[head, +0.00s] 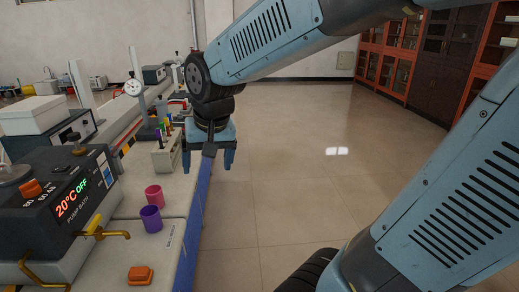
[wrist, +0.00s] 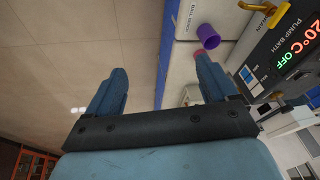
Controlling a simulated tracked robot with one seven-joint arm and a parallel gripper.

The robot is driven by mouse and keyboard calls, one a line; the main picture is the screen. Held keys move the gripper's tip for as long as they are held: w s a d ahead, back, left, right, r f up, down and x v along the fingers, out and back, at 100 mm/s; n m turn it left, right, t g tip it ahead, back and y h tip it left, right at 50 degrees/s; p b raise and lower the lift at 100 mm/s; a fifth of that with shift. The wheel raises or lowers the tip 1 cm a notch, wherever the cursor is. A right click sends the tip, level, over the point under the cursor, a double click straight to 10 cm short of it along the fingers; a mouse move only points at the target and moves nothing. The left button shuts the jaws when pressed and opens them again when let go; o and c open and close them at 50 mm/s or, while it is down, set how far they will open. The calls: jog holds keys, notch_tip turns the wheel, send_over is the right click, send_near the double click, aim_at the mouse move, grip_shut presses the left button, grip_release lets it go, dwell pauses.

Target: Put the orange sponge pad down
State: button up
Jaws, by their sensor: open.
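An orange pad (head: 140,274), which looks like the sponge pad, lies on the bench top near the bottom of the head view. Nothing is touching it. I cannot make it out in the wrist view. My gripper (head: 208,168) is open and empty, pointing down near the bench's blue front edge. It is well beyond the pad and to its right. In the wrist view both fingers of my gripper (wrist: 160,68) are spread with nothing between them.
A purple cup (head: 151,219) and a pink cup (head: 154,195) stand on the bench (head: 176,205). A pump bath (head: 75,200) with a brass spout (head: 105,234) stands to the left. A rack (head: 164,156) is just left of my gripper. Open floor (head: 290,190) lies right.

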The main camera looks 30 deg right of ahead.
jog(key=s+d+r+n+t, duration=0.1)
jog(key=s+d+r, duration=0.3)
jog(key=s+d, duration=0.4)
jog(key=shift+s+d+r+n+t+h, duration=0.3)
jog(key=shift+r+t+h, duration=0.1)
jog(key=shift+t, duration=0.2)
dwell(0.7)
